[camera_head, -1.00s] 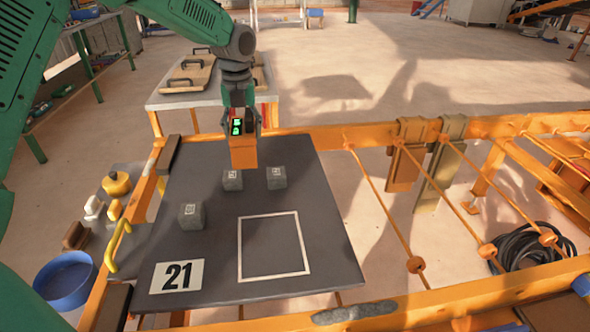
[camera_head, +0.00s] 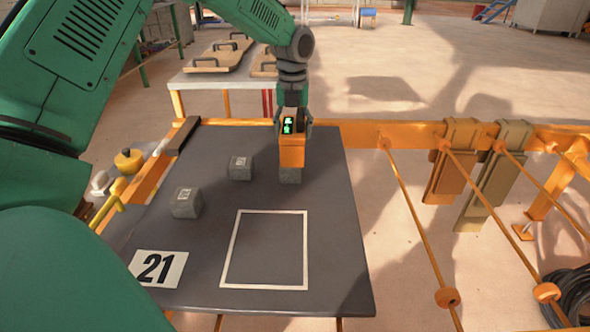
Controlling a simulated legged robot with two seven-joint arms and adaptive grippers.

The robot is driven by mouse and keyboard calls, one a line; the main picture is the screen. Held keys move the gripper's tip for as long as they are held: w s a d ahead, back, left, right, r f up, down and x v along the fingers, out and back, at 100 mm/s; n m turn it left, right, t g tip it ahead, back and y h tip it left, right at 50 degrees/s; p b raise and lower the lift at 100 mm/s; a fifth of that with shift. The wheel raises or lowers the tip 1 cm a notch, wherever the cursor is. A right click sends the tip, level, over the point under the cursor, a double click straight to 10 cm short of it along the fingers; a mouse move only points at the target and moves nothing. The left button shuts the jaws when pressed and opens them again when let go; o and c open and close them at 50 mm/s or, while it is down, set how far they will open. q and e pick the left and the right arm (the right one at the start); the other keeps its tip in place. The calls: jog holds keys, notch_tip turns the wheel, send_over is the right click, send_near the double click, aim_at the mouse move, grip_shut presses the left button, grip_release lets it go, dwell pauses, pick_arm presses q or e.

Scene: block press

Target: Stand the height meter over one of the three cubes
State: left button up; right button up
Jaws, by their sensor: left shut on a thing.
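My left gripper (camera_head: 293,118) points down and is shut on the orange height meter (camera_head: 291,151), which has a small green-lit display. The meter is upright over the rightmost grey cube (camera_head: 290,175), whose lower part shows beneath it. Whether the meter touches that cube I cannot tell. A second grey cube (camera_head: 240,168) stands to its left, and a third cube (camera_head: 186,203) is nearer at the left. Both are uncovered on the dark board (camera_head: 335,220). My right gripper is not in view.
A white square outline (camera_head: 265,288) and a plate marked 21 (camera_head: 157,268) are on the board's near part. An orange rail (camera_head: 365,133) runs behind it. A side table (camera_head: 195,81) with handled boards stands at the back left.

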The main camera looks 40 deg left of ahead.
aim_at(290, 125)
pick_arm(q)
jog(key=f, duration=0.2)
jog(key=a+f+b, duration=0.1)
jog(key=f, duration=0.2)
jog(key=f+b, duration=0.1)
jog(key=f, duration=0.2)
jog(key=shift+s+a+f, duration=0.1)
jog(key=shift+s+a, duration=0.05)
jog(key=shift+a, duration=0.1)
jog(key=shift+d+f, duration=0.15)
jog(key=shift+f, duration=0.15)
jog(key=shift+d+r, duration=0.2)
jog(key=shift+d, duration=0.15)
jog(key=o, duration=1.5)
jog(key=shift+a+f, duration=0.2)
jog(key=shift+a, duration=0.2)
jog(key=shift+d, duration=0.1)
jog(key=shift+d, duration=0.2)
notch_tip(290, 125, up, 12)
jog(key=p, duration=0.3)
jog(key=shift+a+p, duration=0.15)
jog(key=shift+p, duration=0.15)
